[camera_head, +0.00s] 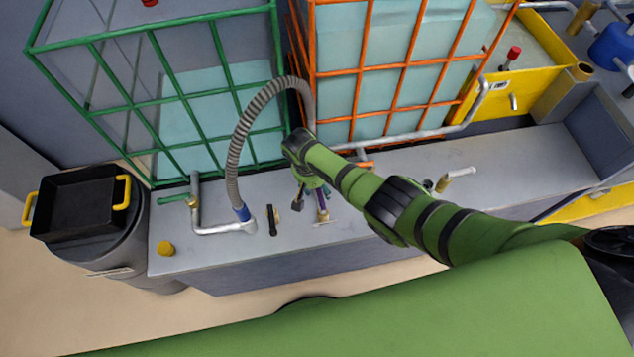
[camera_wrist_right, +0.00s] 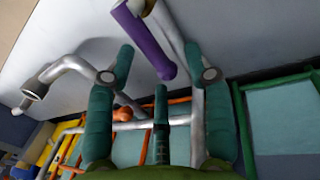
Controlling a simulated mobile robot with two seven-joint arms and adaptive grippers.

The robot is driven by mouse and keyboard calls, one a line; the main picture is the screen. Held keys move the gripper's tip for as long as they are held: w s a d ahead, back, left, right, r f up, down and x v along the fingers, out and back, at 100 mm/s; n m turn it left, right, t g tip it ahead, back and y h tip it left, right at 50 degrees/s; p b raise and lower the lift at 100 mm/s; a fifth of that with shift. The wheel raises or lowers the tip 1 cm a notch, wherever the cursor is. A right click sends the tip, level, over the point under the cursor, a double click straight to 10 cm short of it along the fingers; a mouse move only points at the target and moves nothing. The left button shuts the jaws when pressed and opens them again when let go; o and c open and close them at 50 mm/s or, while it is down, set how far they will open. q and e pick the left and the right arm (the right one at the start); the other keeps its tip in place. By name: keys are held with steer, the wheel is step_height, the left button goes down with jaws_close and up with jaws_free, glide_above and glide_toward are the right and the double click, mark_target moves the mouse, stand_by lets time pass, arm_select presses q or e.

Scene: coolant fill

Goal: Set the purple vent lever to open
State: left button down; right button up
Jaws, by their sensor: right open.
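The purple vent lever (camera_wrist_right: 151,46) is a short purple bar at the top of the right wrist view, fixed to grey pipework. In the head view only a small part of the purple lever (camera_head: 321,201) shows beside my gripper, over the front of the bench. My right gripper (camera_head: 309,205) is open, its fingers pointing down at the lever. In the right wrist view the lever's free end lies between the spread fingertips of the right gripper (camera_wrist_right: 160,66), with no clear contact. My left gripper is not in view.
A grey bench (camera_head: 405,160) carries grey pipes and a green-handled valve (camera_head: 175,198). A ribbed hose (camera_head: 238,140) arches left of my gripper. Green-framed (camera_head: 180,98) and orange-framed (camera_head: 385,67) tanks stand behind.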

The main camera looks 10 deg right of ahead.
steer(key=shift+r, duration=0.1)
step_height(320, 180, up, 12)
steer(key=a, duration=0.2)
steer(key=shift+a+f, duration=0.2)
stand_by(0.5)
